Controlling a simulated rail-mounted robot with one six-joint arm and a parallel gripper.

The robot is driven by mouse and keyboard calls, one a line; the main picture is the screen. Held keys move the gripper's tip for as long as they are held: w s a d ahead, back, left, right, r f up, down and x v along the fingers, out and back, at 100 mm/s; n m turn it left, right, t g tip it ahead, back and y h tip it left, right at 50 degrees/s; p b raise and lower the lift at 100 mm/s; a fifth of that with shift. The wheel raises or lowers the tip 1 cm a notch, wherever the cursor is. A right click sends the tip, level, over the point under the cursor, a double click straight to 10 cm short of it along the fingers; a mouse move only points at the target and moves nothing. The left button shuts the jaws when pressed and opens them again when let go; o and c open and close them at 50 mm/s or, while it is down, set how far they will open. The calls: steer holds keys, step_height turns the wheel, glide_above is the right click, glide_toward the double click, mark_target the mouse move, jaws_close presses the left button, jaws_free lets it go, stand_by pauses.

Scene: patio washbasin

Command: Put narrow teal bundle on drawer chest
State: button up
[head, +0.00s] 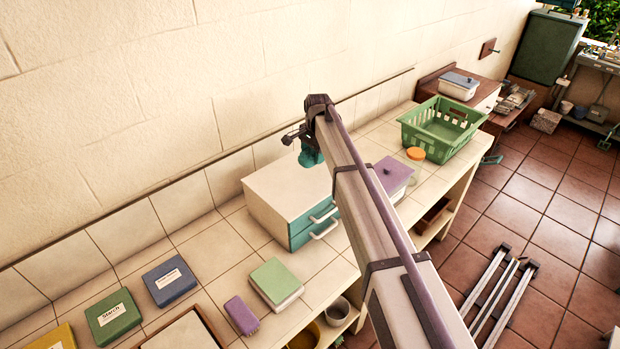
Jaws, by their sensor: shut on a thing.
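A small teal bundle (310,157) shows at the end of my arm, partly hidden behind the arm. My gripper (307,146) is shut on it; its fingertips are mostly hidden by my own wrist. The drawer chest (278,192) stands on the tiled counter, with a cream top and two teal drawers with pale handles. In the picture the bundle overlaps the back right part of the chest top. I cannot tell whether it touches the top or hangs above it. The visible part of the chest top is bare.
Right of the chest stand a purple box (392,175), an orange-lidded jar (414,160) and a green basket (442,132). In front lie a pale green box (276,281) and a purple brush (241,315). Starch boxes (113,318) lie at left. A wall rail runs behind the counter.

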mark_target(314, 175)
step_height(314, 175, down, 6)
steer(key=b, duration=0.4)
steer(key=shift+w+f, duration=0.1)
steer(key=shift+f, duration=0.1)
steer(key=shift+r, duration=0.2)
steer(key=shift+f, duration=0.15)
steer(key=o, duration=1)
steer(key=shift+o, duration=0.2)
steer(key=r+p, duration=0.8)
steer(key=d+r+p, duration=0.1)
steer(key=r+p, duration=0.3)
steer(key=shift+s+r, duration=0.3)
steer(key=shift+f, duration=0.15)
